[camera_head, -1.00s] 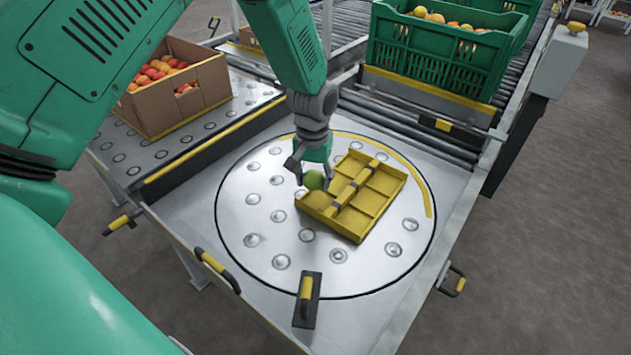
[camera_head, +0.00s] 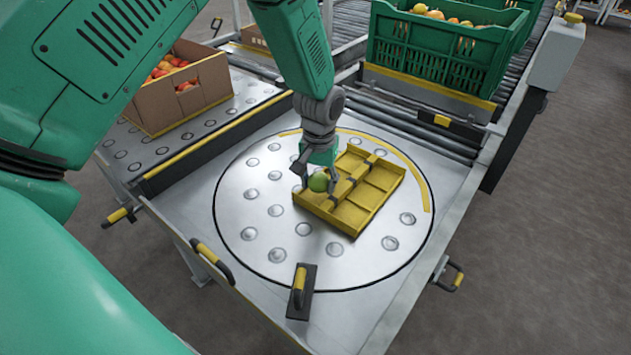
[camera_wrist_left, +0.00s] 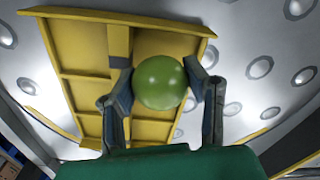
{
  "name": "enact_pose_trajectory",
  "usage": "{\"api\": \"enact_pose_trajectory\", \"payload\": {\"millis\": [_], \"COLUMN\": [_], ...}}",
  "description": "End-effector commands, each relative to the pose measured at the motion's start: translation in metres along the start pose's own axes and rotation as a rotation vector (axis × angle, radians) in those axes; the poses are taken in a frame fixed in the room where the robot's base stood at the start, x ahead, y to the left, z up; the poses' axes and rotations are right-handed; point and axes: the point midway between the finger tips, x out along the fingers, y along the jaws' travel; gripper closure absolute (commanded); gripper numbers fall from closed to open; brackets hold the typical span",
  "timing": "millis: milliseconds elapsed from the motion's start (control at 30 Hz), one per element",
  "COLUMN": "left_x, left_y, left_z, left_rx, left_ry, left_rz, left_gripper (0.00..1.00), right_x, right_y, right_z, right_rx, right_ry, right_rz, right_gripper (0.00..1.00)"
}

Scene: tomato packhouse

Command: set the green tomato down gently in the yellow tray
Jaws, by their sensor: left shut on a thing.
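The green tomato (camera_head: 318,182) is held between the fingers of my left gripper (camera_head: 319,178). In the left wrist view the tomato (camera_wrist_left: 160,83) sits between the two fingertips of the gripper (camera_wrist_left: 163,85), one on each side. The yellow tray (camera_head: 345,216) lies on the round plate, with dividers making several compartments. In the head view the tomato is at the tray's left end. In the wrist view the tray (camera_wrist_left: 88,90) shows behind the tomato. I cannot tell how high the tomato is above it. My right gripper is not in view.
The round plate (camera_head: 270,255) with metal studs has free room left of and in front of the tray. A black block with a yellow handle (camera_head: 301,290) stands at its front edge. A cardboard box of tomatoes (camera_head: 205,92) and a green crate (camera_head: 425,55) stand behind.

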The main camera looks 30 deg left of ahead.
Motion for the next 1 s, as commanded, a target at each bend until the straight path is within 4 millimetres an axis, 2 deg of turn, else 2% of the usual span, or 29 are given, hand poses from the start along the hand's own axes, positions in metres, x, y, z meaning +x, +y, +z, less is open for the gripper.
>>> {"api": "enact_pose_trajectory", "payload": {"millis": [300, 1000], "left_x": [0.008, 0.015], "left_y": [-0.005, -0.004], "left_z": [-0.002, -0.001], "left_rx": [-0.001, -0.001], "left_ry": [-0.002, -0.002], "left_rz": [0.008, 0.006], "left_gripper": [0.73, 0.73], "right_x": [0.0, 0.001], "right_y": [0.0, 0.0], "right_z": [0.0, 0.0], "right_rx": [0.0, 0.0], "right_ry": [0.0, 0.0], "right_rz": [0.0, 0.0], "right_gripper": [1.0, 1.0]}}
